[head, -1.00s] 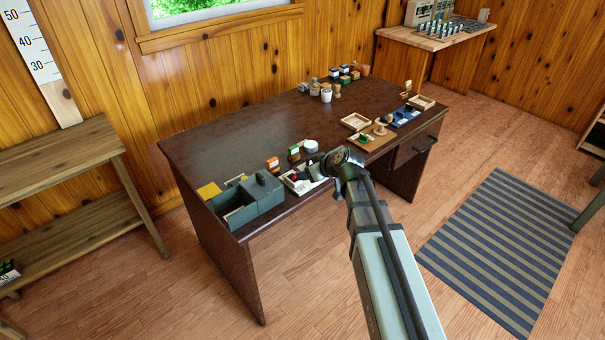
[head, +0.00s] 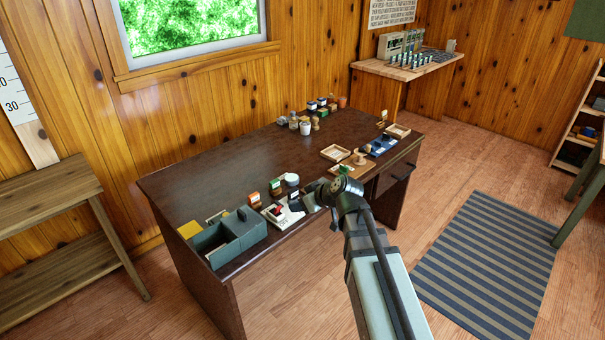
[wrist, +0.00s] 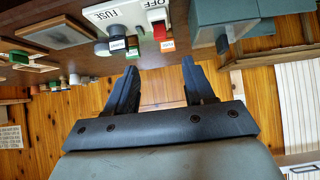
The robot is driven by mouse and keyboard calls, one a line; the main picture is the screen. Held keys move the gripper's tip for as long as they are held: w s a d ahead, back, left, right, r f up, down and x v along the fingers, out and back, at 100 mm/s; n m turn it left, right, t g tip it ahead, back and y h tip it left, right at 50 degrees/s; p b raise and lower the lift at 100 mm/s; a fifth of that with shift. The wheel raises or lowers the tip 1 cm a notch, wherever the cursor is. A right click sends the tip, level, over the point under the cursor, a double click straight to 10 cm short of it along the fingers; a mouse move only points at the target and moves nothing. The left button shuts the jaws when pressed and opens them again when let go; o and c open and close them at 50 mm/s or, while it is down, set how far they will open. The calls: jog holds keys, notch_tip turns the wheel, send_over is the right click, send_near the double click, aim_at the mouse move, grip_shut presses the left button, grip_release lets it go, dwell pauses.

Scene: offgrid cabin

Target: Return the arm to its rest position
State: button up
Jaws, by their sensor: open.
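My gripper (head: 311,201) is at the front edge of the dark wooden desk (head: 222,165), beside a white tray-like box. In the wrist view my gripper (wrist: 161,82) shows two dark fingers spread apart with nothing between them. The desk and its items appear at the top of that picture, beyond the fingertips. My arm reaches up from the bottom of the head view to the desk's front edge. The fingertips are small in the head view, and their exact gap to the desk cannot be told there.
A grey-green box (head: 231,237) stands at the desk's left front corner. The white fuse box (head: 283,213), with a red switch, lies near my gripper. Wooden trays (head: 335,153) and small jars stand farther right and back. Floor is open around the striped rug (head: 485,260).

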jog(key=s+d+f+m+g+h, duration=0.2)
jog(key=s+d+f+m+g, duration=0.15)
jog(key=s+f, duration=0.45)
jog(key=s+d+f+m+g+h, duration=0.2)
jog(key=s+d+f, duration=0.3)
jog(key=f, duration=0.7)
jog(key=s+d+f+m+g+h, duration=0.2)
jog(key=s+d+f+m, duration=0.15)
jog(key=s+f, duration=0.45)
jog(key=s+d+f+g, duration=0.2)
jog(key=s+f+g, duration=0.1)
jog(key=s+f, duration=0.6)
jog(key=s+d+f+g+h, duration=0.1)
jog(key=s+d+f+g, duration=0.2)
jog(key=s+f, duration=0.7)
jog(key=s, duration=0.7)
jog(key=shift+f, duration=0.25)
